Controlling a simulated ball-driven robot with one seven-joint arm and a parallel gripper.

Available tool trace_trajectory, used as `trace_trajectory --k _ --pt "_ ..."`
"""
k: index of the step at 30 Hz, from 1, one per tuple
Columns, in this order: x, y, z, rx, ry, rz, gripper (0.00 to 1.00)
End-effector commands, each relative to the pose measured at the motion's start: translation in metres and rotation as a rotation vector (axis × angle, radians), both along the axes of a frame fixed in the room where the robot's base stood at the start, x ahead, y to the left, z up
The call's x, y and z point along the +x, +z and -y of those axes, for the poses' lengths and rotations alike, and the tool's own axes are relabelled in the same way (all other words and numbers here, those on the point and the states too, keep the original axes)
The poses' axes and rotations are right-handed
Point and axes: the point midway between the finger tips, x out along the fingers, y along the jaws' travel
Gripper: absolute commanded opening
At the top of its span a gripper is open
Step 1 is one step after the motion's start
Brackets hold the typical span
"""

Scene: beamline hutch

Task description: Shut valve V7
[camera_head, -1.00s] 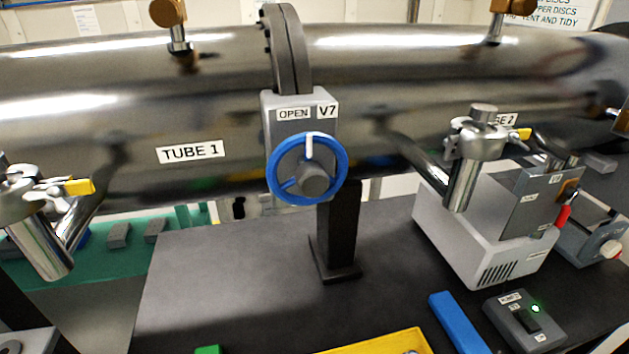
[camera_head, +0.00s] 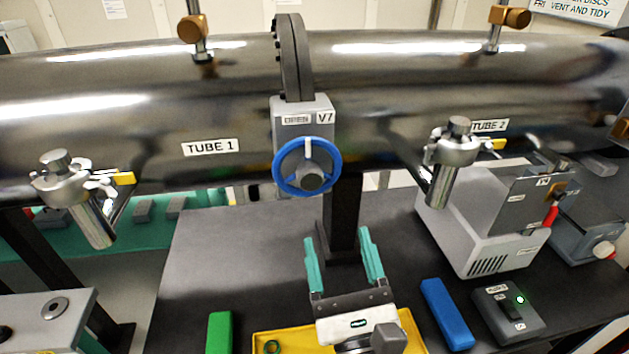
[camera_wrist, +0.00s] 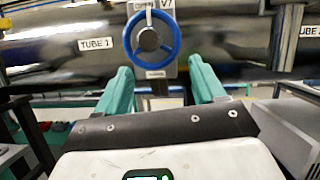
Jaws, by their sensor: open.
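Valve V7 is a grey box with a blue handwheel (camera_head: 307,167) mounted below the flange between two steel tubes. The wheel has a grey hub, and its white mark points straight up. Labels on the box (camera_head: 301,108) read OPEN and V7. In the wrist view the blue wheel (camera_wrist: 152,40) is straight ahead, above and between my fingers. My gripper (camera_head: 341,250) has teal fingers, spread apart and empty. It is in front of and below the wheel, not touching it.
A black post stands under the valve. A yellow tray (camera_head: 268,343) lies below my gripper, with a green block (camera_head: 220,332) and a blue block (camera_head: 446,313) beside it. A grey pump unit (camera_head: 480,225) and a switch box with a green light (camera_head: 508,313) are at right.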

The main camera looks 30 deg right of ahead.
Motion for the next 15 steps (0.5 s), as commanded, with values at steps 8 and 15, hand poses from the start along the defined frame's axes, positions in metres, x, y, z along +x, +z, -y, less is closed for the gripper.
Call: trace_trajectory --k 8,15 --pt "0.013 0.010 -0.012 -0.103 0.008 -0.011 0.69" --pt "0.051 0.028 -0.002 -0.100 0.007 -0.009 0.69"
